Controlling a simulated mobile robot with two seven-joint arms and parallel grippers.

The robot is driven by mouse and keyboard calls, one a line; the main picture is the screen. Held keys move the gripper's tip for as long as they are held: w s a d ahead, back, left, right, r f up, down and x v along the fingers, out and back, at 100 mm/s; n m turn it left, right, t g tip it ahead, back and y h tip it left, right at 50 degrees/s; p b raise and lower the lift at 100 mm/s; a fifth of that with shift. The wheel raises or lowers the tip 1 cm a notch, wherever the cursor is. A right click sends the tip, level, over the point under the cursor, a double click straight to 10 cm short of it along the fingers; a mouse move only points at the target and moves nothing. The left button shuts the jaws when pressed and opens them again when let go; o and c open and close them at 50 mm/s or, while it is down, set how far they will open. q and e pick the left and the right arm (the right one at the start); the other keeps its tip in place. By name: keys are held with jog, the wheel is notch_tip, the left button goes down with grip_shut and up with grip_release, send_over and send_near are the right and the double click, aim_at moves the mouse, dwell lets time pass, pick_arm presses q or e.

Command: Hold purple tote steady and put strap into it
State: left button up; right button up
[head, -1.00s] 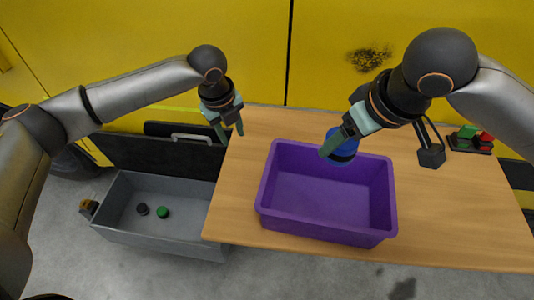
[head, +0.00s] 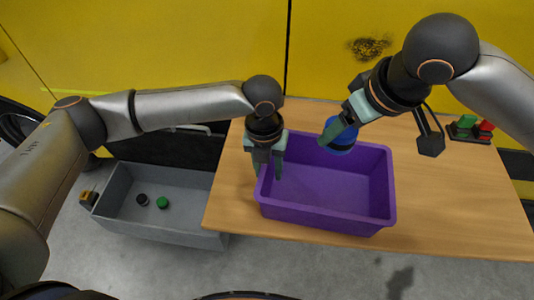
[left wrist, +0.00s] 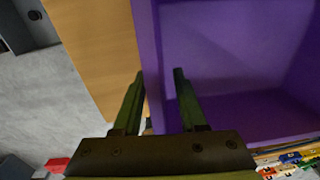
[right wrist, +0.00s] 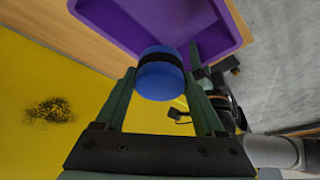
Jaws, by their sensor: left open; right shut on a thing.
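The purple tote (head: 325,216) stands upright on the wooden table. My left gripper (head: 268,174) is open at the tote's left wall; in the left wrist view its fingers (left wrist: 158,98) sit on either side of that wall (left wrist: 148,45). My right gripper (head: 336,132) is shut on the strap, a blue roll with a black band (head: 342,145), over the tote's back part. The right wrist view shows the strap (right wrist: 160,82) between the fingertips (right wrist: 158,85). The visible part of the tote's floor is empty.
A grey open box (head: 165,232) with a black and a green round piece (head: 162,202) stands low, left of the table (head: 450,215). A black stand (head: 430,142) and a rack with green and red pieces (head: 470,128) are at the right. A yellow wall rises behind.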

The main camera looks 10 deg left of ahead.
aim_at(269, 178)
pick_arm(q)
jog(key=shift+d+f, duration=0.1)
jog(key=shift+f, duration=1.65)
grip_shut()
